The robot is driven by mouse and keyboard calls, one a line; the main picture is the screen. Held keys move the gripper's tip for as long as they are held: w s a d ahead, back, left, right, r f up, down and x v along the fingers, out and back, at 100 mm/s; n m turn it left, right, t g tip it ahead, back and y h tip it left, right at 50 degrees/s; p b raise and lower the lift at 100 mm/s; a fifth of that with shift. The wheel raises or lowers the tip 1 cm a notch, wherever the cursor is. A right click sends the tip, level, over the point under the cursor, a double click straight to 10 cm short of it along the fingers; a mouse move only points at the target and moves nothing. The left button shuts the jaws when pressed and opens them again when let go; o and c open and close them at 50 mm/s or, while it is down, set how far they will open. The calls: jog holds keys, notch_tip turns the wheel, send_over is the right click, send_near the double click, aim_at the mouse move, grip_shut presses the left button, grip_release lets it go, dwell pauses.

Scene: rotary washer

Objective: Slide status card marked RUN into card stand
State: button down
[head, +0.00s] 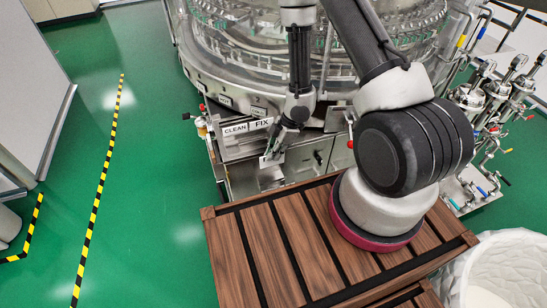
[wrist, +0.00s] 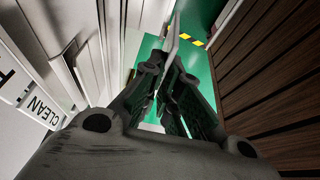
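My gripper (head: 283,143) hangs in front of the washer's lower front, just right of the CLEAN card (head: 235,129) and below the FIX card (head: 262,124). In the wrist view my gripper (wrist: 163,72) has its fingers close together on a thin pale card (wrist: 174,36), seen nearly edge-on and sticking out past the tips. The same held card (head: 267,162) shows as a small white piece at the fingertips in the head view; its lettering cannot be read. The CLEAN card also shows at the left of the wrist view (wrist: 42,109). I cannot clearly make out the card stand.
A slatted brown wooden deck (head: 265,245) lies under my arm and close to the right of my gripper in the wrist view (wrist: 275,75). The round washer (head: 230,75) stands behind. Valves and pipes (head: 490,110) are at right. Green floor (head: 150,170) is open at left.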

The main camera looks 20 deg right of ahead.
jog(key=shift+r, duration=1.75)
jog(key=shift+a, duration=0.1)
